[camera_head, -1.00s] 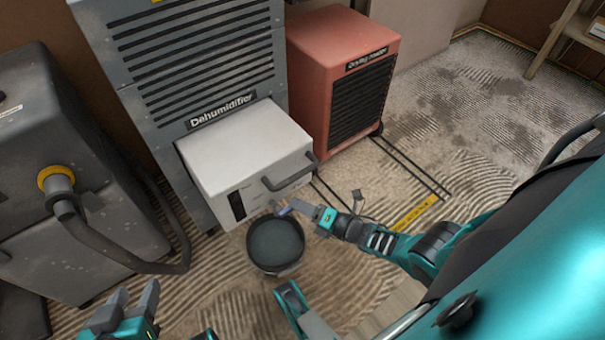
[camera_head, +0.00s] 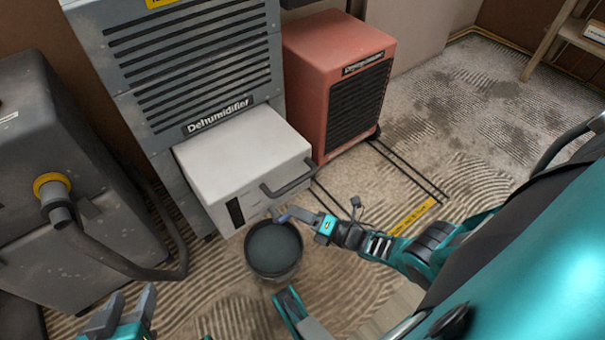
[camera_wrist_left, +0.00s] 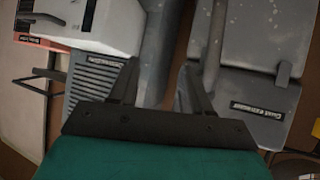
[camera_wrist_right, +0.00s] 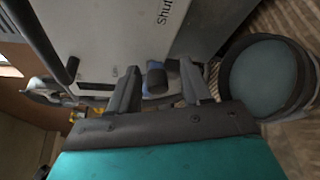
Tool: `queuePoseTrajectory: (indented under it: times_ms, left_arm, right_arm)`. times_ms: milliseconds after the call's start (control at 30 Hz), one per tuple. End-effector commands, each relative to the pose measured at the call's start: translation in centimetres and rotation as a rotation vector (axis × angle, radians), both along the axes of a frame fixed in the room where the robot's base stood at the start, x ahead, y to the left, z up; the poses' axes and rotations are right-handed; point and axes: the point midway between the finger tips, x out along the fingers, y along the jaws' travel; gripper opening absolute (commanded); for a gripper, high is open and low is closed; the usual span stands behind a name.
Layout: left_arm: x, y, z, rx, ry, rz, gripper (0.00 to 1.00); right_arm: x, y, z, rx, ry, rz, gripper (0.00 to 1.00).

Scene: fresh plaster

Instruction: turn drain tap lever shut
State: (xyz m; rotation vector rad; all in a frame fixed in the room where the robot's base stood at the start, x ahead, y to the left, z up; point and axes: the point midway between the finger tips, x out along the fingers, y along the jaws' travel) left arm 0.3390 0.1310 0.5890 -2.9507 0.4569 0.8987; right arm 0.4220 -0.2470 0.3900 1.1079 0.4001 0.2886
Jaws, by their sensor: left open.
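The drain tap is low at the front of the white tank (camera_head: 245,155) under the dehumidifier. Its blue lever (camera_wrist_right: 174,75) shows in the right wrist view beside a dark round tap part (camera_wrist_right: 157,78). My right gripper (camera_wrist_right: 163,75) is open, with its fingers on either side of the tap and lever. I cannot tell if they touch. In the head view the right gripper (camera_head: 300,215) is at the tap, above the bucket rim, and mostly hides it. My left gripper (camera_head: 130,305) is open and empty at the lower left.
A dark bucket (camera_head: 273,268) stands on the floor below the tap. The tank has a dark handle (camera_head: 287,182). A red drying heater (camera_head: 320,65) stands right of the dehumidifier (camera_head: 190,70). A grey machine with a hose (camera_head: 110,255) stands at left. Open floor lies to the right.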

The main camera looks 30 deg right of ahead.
Motion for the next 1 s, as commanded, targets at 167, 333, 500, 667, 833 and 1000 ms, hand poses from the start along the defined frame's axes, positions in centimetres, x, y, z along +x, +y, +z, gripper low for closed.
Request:
queuePoseTrajectory:
  times_ms: [167, 333, 500, 667, 833, 1000]
  left_arm:
    - [-0.2, 0.0, -0.1, 0.0, 0.004, -0.001, 0.48]
    - [-0.3, 0.0, 0.4, -0.001, 0.007, 0.001, 0.48]
    - [-0.3, 0.2, 1.3, 0.001, -0.001, 0.007, 0.48]
    - [-0.4, 0.5, 1.3, 0.007, 0.003, 0.014, 0.48]
    - [-0.3, 0.9, 1.4, 0.013, -0.001, 0.019, 0.48]
    - [-0.4, 1.0, 1.4, 0.016, 0.0, 0.02, 0.48]
  right_arm:
    - [0.1, 0.0, 0.1, 0.002, -0.004, 0.0, 0.48]
    - [-1.0, -0.5, 0.5, 0.001, -0.003, -0.001, 0.48]
    - [-4.2, -2.0, 1.2, 0.0, 0.0, -0.001, 0.48]
    - [-7.4, -3.5, 1.7, -0.001, 0.0, 0.0, 0.48]
    - [-10.0, -4.7, 2.0, 0.0, 0.0, -0.001, 0.48]
    - [-11.3, -5.3, 2.2, 0.0, -0.002, 0.0, 0.48]
